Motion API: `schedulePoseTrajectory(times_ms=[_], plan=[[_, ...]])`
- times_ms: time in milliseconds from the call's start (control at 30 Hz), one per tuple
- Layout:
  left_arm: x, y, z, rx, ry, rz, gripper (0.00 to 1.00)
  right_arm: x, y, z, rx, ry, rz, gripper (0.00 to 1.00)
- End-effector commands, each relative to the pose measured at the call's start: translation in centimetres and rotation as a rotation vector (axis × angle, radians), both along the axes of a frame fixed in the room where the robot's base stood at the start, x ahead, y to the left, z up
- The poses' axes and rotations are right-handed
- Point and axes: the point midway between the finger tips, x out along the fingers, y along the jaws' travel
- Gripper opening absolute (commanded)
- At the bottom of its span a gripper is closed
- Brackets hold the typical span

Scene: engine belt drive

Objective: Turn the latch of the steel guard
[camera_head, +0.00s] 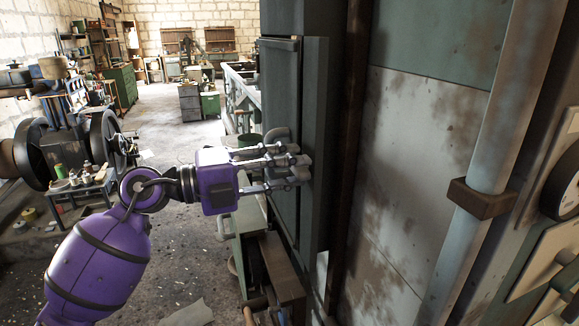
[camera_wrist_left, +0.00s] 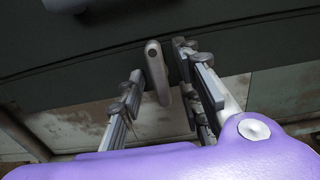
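The steel guard (camera_head: 285,80) is a tall dark grey panel, upright in the middle of the head view. It also crosses the top of the left wrist view (camera_wrist_left: 100,55). Its latch (camera_wrist_left: 158,75) is a grey rounded lever on the guard's face. In the head view the latch (camera_head: 277,135) shows just above my fingers, partly hidden by them. My left gripper (camera_head: 298,166), on a purple arm, reaches the guard from the left. Its fingers are open on either side of the latch, with gaps visible in the wrist view. My right gripper is not in view.
A stained grey wall panel (camera_head: 395,150) and a thick vertical pipe (camera_head: 505,105) stand right of the guard. A bench (camera_head: 250,235) and wooden box (camera_head: 282,268) lie below my left gripper. A large wheeled machine (camera_head: 105,145) stands at left. The floor between is mostly clear.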

Motion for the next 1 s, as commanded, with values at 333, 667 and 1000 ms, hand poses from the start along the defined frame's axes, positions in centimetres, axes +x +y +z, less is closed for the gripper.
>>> schedulePoseTrajectory(times_ms=[333,667,1000], plan=[[0.1,-0.3,0.0,0.0,0.0,0.0,0.25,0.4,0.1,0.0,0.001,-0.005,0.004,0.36],[0.1,-0.2,0.0,-0.001,-0.001,0.0,0.0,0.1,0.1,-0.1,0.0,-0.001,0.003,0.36],[0.1,-0.2,0.1,0.023,-0.076,0.0,0.0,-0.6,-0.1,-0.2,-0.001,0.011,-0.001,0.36]])
